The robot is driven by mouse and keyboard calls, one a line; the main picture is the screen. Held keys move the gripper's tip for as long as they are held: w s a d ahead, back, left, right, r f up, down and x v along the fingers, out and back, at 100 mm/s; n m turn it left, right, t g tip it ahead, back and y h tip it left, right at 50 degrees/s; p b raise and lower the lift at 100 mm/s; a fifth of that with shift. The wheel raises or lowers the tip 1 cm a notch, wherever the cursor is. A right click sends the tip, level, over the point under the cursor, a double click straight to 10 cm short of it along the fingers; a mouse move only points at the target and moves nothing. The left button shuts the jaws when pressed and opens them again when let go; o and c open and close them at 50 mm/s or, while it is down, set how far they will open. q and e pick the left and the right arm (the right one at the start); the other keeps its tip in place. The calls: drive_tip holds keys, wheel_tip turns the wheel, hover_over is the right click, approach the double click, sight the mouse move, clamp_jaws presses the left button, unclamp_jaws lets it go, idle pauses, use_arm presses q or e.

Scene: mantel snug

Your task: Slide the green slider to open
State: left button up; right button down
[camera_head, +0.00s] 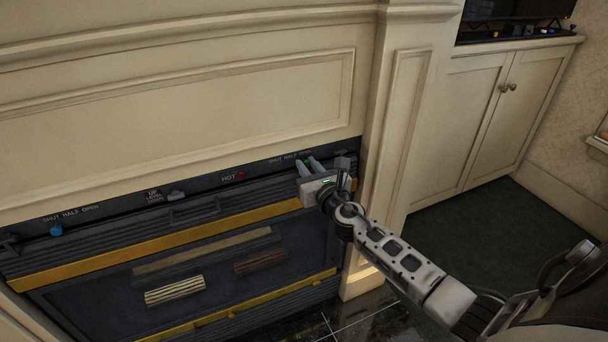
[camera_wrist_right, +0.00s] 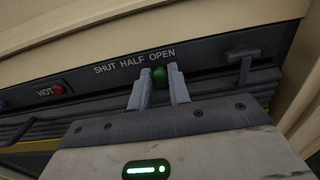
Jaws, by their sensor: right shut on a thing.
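The green slider (camera_wrist_right: 160,76) is a small green knob on the dark control strip, seen in the right wrist view. My left gripper is not in view.
A blue knob (camera_head: 56,230) sits at the strip's left under another SHUT HALF OPEN label. A red button (camera_head: 241,176) is marked HOT. A dark lever (camera_wrist_right: 242,64) juts out right of the slider. A cream pillar (camera_head: 385,150) stands close on the right.

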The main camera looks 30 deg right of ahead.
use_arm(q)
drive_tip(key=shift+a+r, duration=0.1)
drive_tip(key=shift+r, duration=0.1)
use_arm(e)
drive_tip(key=shift+d, duration=0.35)
drive_tip(key=c, duration=1.3)
unclamp_jaws()
drive_tip(key=shift+s+d, duration=0.1)
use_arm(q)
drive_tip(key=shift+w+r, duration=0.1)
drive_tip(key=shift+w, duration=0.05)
use_arm(e)
drive_tip(key=s+a, duration=0.2)
drive_tip(key=s, duration=1.3)
drive_tip(key=shift+s+a, duration=0.25)
drive_tip(key=shift+s, duration=0.1)
